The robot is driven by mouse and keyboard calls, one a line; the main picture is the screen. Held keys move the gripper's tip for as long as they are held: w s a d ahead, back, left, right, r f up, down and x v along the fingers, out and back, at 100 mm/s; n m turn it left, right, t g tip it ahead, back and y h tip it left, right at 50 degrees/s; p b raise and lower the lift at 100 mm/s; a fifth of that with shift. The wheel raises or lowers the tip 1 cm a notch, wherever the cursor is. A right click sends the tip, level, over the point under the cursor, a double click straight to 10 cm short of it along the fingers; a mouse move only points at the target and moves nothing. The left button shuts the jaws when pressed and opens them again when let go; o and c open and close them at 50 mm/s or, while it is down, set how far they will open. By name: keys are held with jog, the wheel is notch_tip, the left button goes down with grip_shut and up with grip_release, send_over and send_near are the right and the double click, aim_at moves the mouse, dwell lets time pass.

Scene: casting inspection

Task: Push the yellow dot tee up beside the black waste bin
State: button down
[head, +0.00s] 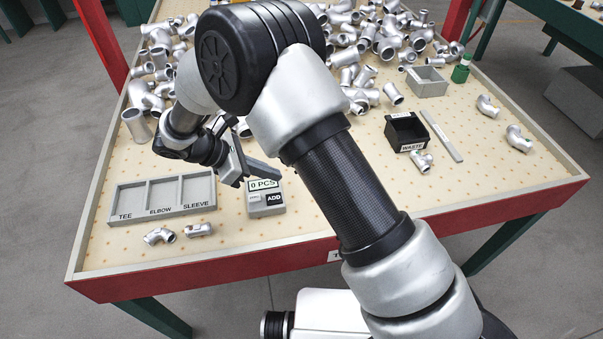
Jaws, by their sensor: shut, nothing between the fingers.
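The black waste bin (405,132) stands on the right half of the table, its label facing front. A silver tee-shaped fitting (421,161) lies just in front of the bin's right front corner, very close to it; whether they touch I cannot tell. A small coloured mark shows on it, but its colour is too small to be sure of, so I cannot confirm a yellow dot. My gripper (250,170) is shut and empty, above the table's left half behind the counter, well left of the bin. My arm hides the table's middle.
A grey three-part tray (163,212) and a counter (265,210) reading 0 PCS stand at front left, with two fittings (159,236) (199,229) before the tray. A flat grey bar (442,136) lies right of the bin. A heap of fittings (368,40) fills the back.

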jog(key=x, duration=0.9)
jog(key=shift+d, duration=0.15)
jog(key=d, duration=0.1)
jog(key=w+d, duration=0.1)
jog(key=d, duration=0.1)
jog(key=shift+w+d+f, duration=0.1)
jog(key=shift+w+f, duration=0.15)
jog(key=shift+w+d, duration=0.2)
jog(key=shift+d, duration=0.25)
jog(key=w+d, duration=0.2)
jog(key=d, duration=0.3)
jog(key=w+d+b, duration=0.1)
jog(key=w+d, duration=0.2)
jog(key=d, duration=0.3)
jog(key=w+d+b, duration=0.1)
jog(key=w+d, duration=0.1)
jog(key=d, duration=0.4)
jog(key=shift+w+d+f, duration=0.1)
jog(key=shift+w+d, duration=0.1)
jog(key=shift+w, duration=0.1)
jog(key=shift+a, duration=0.1)
